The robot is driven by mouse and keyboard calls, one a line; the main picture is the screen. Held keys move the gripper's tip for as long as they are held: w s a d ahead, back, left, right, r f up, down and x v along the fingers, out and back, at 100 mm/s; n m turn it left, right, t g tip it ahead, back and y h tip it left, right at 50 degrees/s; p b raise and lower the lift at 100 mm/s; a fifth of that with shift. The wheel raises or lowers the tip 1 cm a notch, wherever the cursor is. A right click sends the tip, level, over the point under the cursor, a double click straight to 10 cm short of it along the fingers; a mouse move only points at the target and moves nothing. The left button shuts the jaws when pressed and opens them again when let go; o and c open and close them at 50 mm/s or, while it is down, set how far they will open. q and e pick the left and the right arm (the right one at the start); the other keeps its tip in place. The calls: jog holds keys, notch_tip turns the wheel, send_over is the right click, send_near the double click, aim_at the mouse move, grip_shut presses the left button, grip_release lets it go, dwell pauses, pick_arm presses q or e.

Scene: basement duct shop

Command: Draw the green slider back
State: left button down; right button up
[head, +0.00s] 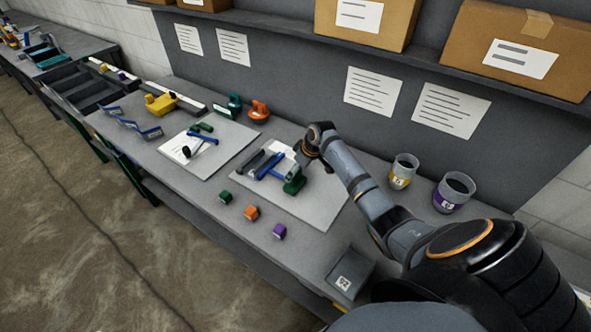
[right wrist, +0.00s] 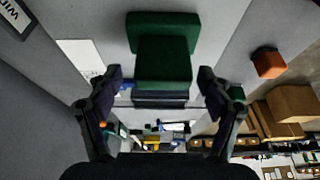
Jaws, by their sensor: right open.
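The green slider (head: 294,185) sits at the near right end of a dark and blue fixture (head: 268,165) on a pale grey board (head: 315,208). In the right wrist view the slider is a dark green stepped block (right wrist: 163,58), top centre. My right gripper (head: 306,160) is over the fixture's right end, close to the slider. Its two fingers (right wrist: 161,84) are apart, one on each side of the slider's lower part, with gaps showing on both sides. My left gripper is out of view.
Green, orange (head: 251,213) and purple (head: 279,231) cubes lie in front of the board. Two cups (head: 403,171) stand to the right of my arm. A second board (head: 213,160) with a blue-handled tool is to the left. A small dark box (head: 350,272) is at the near edge.

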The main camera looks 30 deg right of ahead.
jog(key=shift+w+a+f, duration=0.1)
jog(key=shift+a+f, duration=0.15)
jog(key=shift+f, duration=0.1)
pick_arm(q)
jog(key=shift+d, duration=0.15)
pick_arm(e)
jog(key=shift+f, duration=0.1)
jog(key=shift+c, duration=0.4)
